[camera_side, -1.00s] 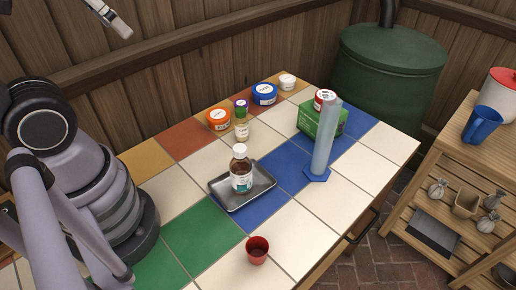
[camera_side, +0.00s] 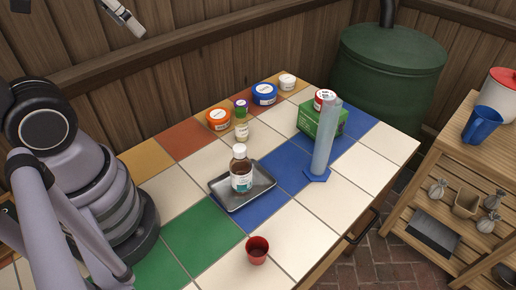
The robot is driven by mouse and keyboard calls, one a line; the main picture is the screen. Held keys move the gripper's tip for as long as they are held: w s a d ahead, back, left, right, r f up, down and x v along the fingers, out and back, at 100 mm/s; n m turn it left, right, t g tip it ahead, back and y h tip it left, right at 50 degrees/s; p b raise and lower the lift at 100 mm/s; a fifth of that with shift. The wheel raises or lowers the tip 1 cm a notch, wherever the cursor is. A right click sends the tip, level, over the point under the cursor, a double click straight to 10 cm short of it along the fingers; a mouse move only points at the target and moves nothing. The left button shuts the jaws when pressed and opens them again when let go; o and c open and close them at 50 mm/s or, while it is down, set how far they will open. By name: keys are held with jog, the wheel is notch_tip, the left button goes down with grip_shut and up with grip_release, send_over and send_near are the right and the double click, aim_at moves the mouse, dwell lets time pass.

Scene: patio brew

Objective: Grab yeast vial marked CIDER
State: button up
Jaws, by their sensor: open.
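Small vials stand close together near the far left edge of the tiled table. One has a purple cap (camera_side: 241,104). In front of it is a vial with a pale label (camera_side: 242,132). The lettering is too small to read, so I cannot tell which is marked CIDER. My gripper (camera_side: 136,28) is at the top left, high above the table and far from the vials. It is open and empty, and partly cut off by the top edge.
A brown bottle (camera_side: 241,170) stands in a metal tray (camera_side: 263,193). An orange-lidded jar (camera_side: 219,119) and a blue jar (camera_side: 265,94) flank the vials. A tall cylinder (camera_side: 322,145), a green box (camera_side: 312,117) and a red cup (camera_side: 257,250) stand on the table. The front tiles are mostly clear.

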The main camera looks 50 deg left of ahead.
jog(key=w+a+f+y, duration=0.1)
jog(key=w+a+f, duration=0.25)
jog(key=w, duration=0.35)
jog(key=m+h, duration=0.2)
jog(key=h, duration=0.1)
send_over(240, 110)
jog(key=s+a, duration=0.2)
jog(key=s, duration=0.5)
notch_tip(240, 110, down, 18)
jog(key=shift+t, duration=0.3)
jog(key=x, duration=0.7)
jog(key=shift+s+d+f, duration=0.1)
jog(key=shift+s+d, duration=0.05)
jog(key=shift+d, duration=0.1)
jog(key=shift+w+x, duration=0.15)
jog(key=shift+x, duration=1.4)
jog(key=shift+w+x, duration=0.15)
jog(key=shift+x, duration=1.4)
jog(key=shift+r, duration=0.25)
jog(key=shift+c, duration=0.4)
grip_shut()
